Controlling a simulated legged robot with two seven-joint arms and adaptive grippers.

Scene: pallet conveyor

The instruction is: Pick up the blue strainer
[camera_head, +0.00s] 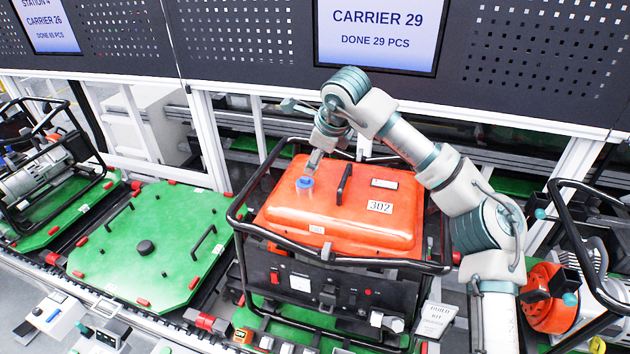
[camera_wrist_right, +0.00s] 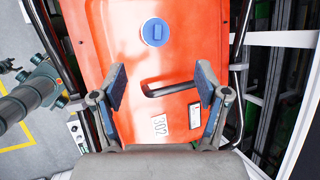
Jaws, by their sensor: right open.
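The blue strainer (camera_head: 305,183) is a small round blue cap with a raised grip. It sits at the left end of the orange tank (camera_head: 345,215) on top of a black-framed generator. It also shows in the right wrist view (camera_wrist_right: 155,32), beyond the fingertips. My right gripper (camera_head: 313,162) points down above the tank, close to the strainer in the head view. My left gripper cannot be made out.
The generator's black tube frame (camera_head: 240,225) surrounds the tank. A green pallet (camera_head: 150,240) lies to the left. More generators stand at the far left and right. Screens hang behind.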

